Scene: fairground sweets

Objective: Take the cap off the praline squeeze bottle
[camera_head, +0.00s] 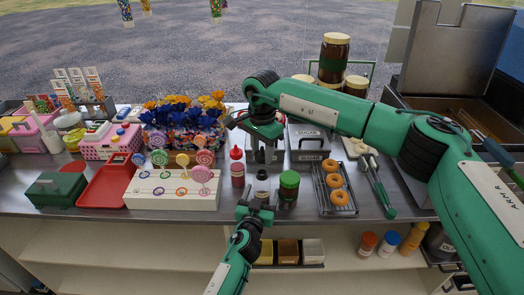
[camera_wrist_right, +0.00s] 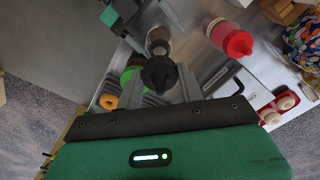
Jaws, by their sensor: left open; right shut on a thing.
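The praline squeeze bottle (camera_head: 262,186) stands upright near the counter's front edge, with a dark body and pale neck; it also shows in the right wrist view (camera_wrist_right: 158,38). A black nozzle cap (camera_wrist_right: 158,74) is between the fingers of my right gripper (camera_wrist_right: 160,82), apart from the bottle's neck. In the head view my right gripper (camera_head: 264,150) is above and behind the bottle, shut; the cap is hard to make out there. My left gripper (camera_head: 256,206) is open and empty, low in front of the bottle, its fingers pointing at the bottle.
A red squeeze bottle (camera_head: 237,168) stands to the left and a green-lidded jar (camera_head: 289,188) to the right, both close. A donut rack (camera_head: 335,190) lies further right. A white lollipop stand (camera_head: 172,190) is at the left. My right arm crosses above the counter's right side.

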